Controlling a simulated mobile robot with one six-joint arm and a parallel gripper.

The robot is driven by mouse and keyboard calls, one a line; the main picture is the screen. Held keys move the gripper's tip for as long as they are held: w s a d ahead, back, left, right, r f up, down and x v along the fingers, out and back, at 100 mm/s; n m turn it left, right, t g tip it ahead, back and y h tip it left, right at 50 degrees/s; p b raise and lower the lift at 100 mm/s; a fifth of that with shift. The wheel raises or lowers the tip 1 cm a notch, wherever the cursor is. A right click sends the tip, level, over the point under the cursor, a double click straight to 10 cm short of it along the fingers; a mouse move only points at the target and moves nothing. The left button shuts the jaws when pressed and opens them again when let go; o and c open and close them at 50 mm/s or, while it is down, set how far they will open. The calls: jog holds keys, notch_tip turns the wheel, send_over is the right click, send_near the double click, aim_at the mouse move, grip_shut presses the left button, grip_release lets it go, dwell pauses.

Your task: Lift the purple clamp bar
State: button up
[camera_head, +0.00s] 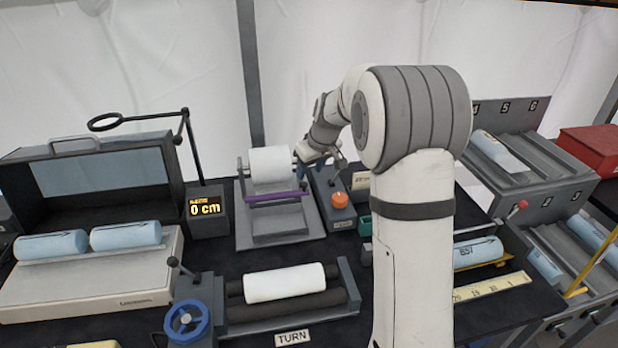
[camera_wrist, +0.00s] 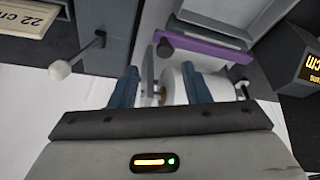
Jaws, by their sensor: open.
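The purple clamp bar (camera_head: 277,197) lies across the grey press stand (camera_head: 250,228), just below a white paper roll (camera_head: 272,164) in the head view. In the wrist view the purple bar (camera_wrist: 203,46) runs across the upper middle, beyond my fingertips, with a dark knob at its left end. My gripper (camera_wrist: 160,85) is open, its two blue fingers apart. The white roll (camera_wrist: 179,85) shows between and behind the fingers. The bar is not between the fingers. In the head view my gripper (camera_head: 317,161) is at the right end of the roll, partly hidden by my arm.
An orange knob (camera_head: 339,200) on a dark box stands right of the stand. A display reading 0 cm (camera_head: 205,208) stands left. A roller cradle with a white roll (camera_head: 285,283) and a blue handwheel (camera_head: 185,321) are in front. White tent wall stands behind.

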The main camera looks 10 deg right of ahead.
aim_at(304, 183)
jog(key=x, duration=0.5)
jog(key=shift+s+a+p, duration=0.15)
jog(key=shift+a+p, duration=0.1)
jog(key=shift+p, duration=0.1)
jog(key=shift+s, duration=0.25)
jog(key=shift+w, duration=0.15)
jog(key=shift+c, duration=0.3)
grip_shut()
